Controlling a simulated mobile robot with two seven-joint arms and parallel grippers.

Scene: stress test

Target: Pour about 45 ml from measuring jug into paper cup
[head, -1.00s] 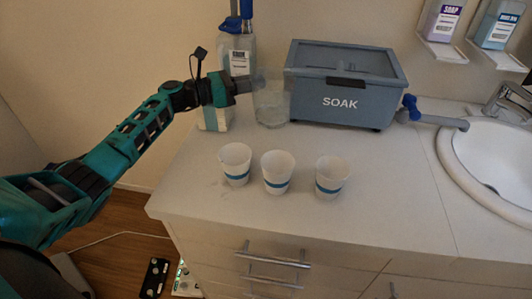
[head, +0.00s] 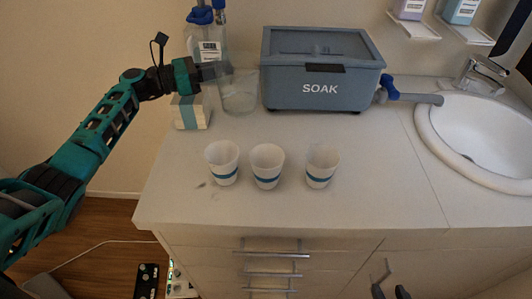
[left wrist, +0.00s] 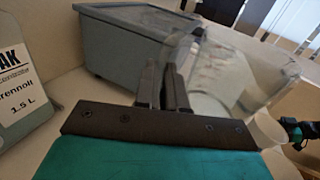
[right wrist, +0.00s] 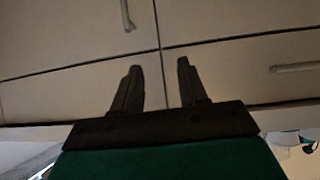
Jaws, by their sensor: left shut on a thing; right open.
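The clear measuring jug (head: 240,94) stands at the back of the counter, left of the blue-grey SOAK box, and looks upright. My left gripper (head: 216,71) reaches it from the left and is shut on its handle side. In the left wrist view the fingers (left wrist: 165,88) are closed beside the transparent jug wall (left wrist: 235,75). The liquid level is unclear. Three white paper cups with blue bands stand in a row in front: left (head: 222,163), middle (head: 267,167), right (head: 321,166). My right gripper (head: 389,281) is open and empty, low before the drawers; its fingers (right wrist: 157,85) are apart.
The SOAK box (head: 320,82) with a blue tap stands behind the cups. A bottle (head: 208,45) and a small white-and-teal carton (head: 190,112) are near the jug. A sink (head: 480,140) lies to the right. The counter's front is clear around the cups.

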